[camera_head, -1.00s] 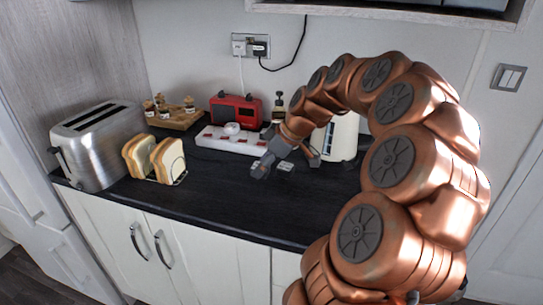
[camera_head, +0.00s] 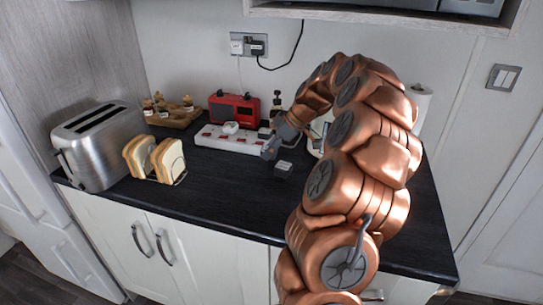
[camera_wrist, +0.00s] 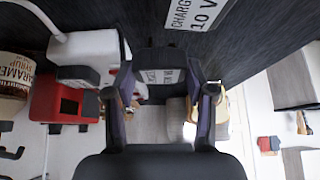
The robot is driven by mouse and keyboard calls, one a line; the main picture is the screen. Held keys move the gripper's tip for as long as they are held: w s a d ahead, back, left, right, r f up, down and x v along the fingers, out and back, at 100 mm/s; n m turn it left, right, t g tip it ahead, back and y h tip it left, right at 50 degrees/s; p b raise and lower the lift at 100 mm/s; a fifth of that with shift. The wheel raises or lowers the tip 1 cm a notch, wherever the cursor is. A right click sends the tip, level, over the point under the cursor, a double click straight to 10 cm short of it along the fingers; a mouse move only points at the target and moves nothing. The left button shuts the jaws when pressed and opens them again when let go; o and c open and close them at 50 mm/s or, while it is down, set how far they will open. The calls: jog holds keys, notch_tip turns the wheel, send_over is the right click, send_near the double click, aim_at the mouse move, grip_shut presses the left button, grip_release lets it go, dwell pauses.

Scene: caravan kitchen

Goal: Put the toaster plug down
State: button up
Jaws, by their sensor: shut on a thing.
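My gripper (camera_wrist: 160,92) is over the worktop, to the right of the white power strip (camera_head: 230,141). In the wrist view its fingers are closed in on a dark grey plug (camera_wrist: 160,60) with a pale label. In the head view my gripper (camera_head: 285,145) is partly hidden by my arm, and I cannot clearly pick out the plug or its cord there. The silver toaster (camera_head: 100,150) stands at the left end of the worktop. I cannot tell whether the plug touches the worktop.
A dark charger box (camera_head: 283,168) with a pale label lies just in front of my gripper. Bread slices in a rack (camera_head: 157,160) stand beside the toaster. The front middle of the black worktop (camera_head: 225,200) is clear.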

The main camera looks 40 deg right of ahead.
aim_at(272, 158)
notch_tip(272, 158, down, 3)
jog(key=shift+r+p, duration=0.15)
jog(key=shift+p, duration=0.45)
jog(key=shift+f, duration=0.3)
jog(key=shift+f+b, duration=0.25)
jog(key=shift+b, duration=0.1)
jog(key=o, duration=0.9)
jog(key=shift+r, duration=0.1)
jog(key=shift+c, duration=0.2)
jog(key=shift+r+p, duration=0.15)
jog(key=shift+p, duration=0.15)
jog(key=shift+r, duration=0.15)
jog(key=b+v, duration=0.2)
jog(key=v, duration=0.9)
jog(key=shift+s+r, duration=0.15)
jog(key=shift+r, duration=0.15)
